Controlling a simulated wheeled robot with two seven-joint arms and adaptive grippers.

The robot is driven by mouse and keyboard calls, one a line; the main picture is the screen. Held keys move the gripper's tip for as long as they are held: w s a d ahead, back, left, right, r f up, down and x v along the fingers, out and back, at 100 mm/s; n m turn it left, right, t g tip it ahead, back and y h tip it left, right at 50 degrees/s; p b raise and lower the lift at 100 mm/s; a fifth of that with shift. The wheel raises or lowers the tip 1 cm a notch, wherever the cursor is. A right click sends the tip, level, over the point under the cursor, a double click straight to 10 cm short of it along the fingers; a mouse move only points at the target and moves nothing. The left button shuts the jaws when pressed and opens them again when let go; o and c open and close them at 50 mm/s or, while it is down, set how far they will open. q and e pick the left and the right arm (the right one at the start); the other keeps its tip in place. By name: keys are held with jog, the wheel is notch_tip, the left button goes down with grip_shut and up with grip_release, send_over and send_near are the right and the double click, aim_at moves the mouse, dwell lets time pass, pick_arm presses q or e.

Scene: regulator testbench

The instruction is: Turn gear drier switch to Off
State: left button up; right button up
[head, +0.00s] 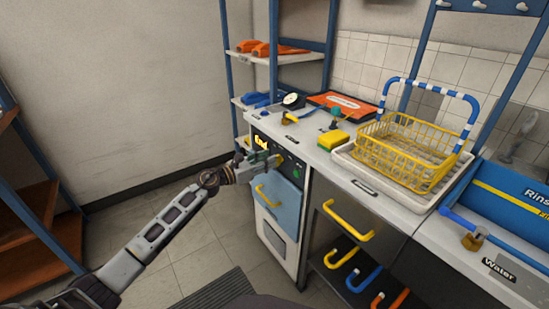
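The gear drier (272,222) is a white cabinet with a blue door and a yellow door handle (266,196), under the counter at the middle of the head view. Its dark control panel (290,160) carries yellow lettering, partly hidden, and a green spot. A yellow switch knob (279,160) shows on the panel. My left gripper (272,163) reaches in from the left, with its fingertips at the knob and overlapping it in the view. The fingers are too small to tell whether they are open or shut on it. My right gripper is not in view.
On the counter are a yellow sponge (333,139), a round gauge (292,100) and a yellow wire basket (408,152) in a white tray. A yellow drawer handle (346,222) sticks out to the right. Open floor (196,248) lies left of the drier.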

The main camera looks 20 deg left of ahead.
aim_at(278, 160)
pick_arm(q)
jog(key=shift+x, duration=1.8)
jog(key=shift+c, duration=0.3)
grip_shut()
